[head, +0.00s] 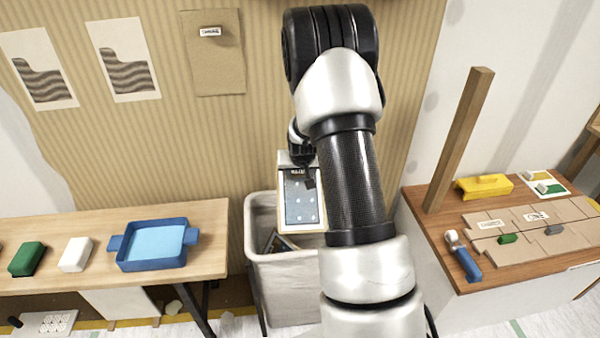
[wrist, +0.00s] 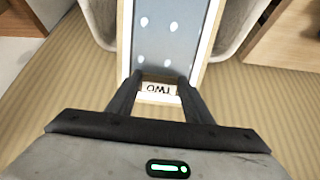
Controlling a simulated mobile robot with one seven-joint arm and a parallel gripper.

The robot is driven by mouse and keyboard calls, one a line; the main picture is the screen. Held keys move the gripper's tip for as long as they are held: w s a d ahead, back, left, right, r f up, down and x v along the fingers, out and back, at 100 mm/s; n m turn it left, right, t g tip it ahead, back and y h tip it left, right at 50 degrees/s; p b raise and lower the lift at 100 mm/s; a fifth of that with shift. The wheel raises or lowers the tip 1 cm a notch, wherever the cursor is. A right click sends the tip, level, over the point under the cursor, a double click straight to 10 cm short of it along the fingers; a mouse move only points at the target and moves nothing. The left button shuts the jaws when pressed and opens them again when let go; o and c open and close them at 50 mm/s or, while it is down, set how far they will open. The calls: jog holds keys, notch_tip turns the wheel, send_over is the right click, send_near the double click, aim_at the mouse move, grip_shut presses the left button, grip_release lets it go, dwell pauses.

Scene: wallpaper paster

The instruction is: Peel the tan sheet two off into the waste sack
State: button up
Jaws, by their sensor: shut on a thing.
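My gripper (wrist: 157,86) is shut on the top end of a sheet marked TWO (wrist: 168,45). Its face is blue-grey with pale spots and a tan border, not plain tan. In the head view the sheet (head: 303,205) hangs upright, its lower end at the mouth of the pale waste sack (head: 290,285). My arm hides the sack's right side. I cannot tell whether the sheet touches the rim. My gripper (head: 306,172) is partly hidden there.
A bench (head: 215,215) on the left holds a blue tray (head: 150,264) and blocks. A right-hand table (head: 425,205) bears a wooden post (head: 460,140), a blue-handled roller (head: 465,262) and cardboard pieces. A labelled tan sheet (head: 215,70) and two patterned sheets hang on the striped wall.

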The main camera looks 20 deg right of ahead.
aim_at(300, 191)
notch_tip(300, 191, down, 9)
jog(key=b, duration=0.6)
jog(key=shift+b, duration=0.35)
jog(key=o, duration=1.1)
jog(key=shift+r, duration=0.15)
jog(key=p+v, duration=0.4)
jog(key=v, duration=1.3)
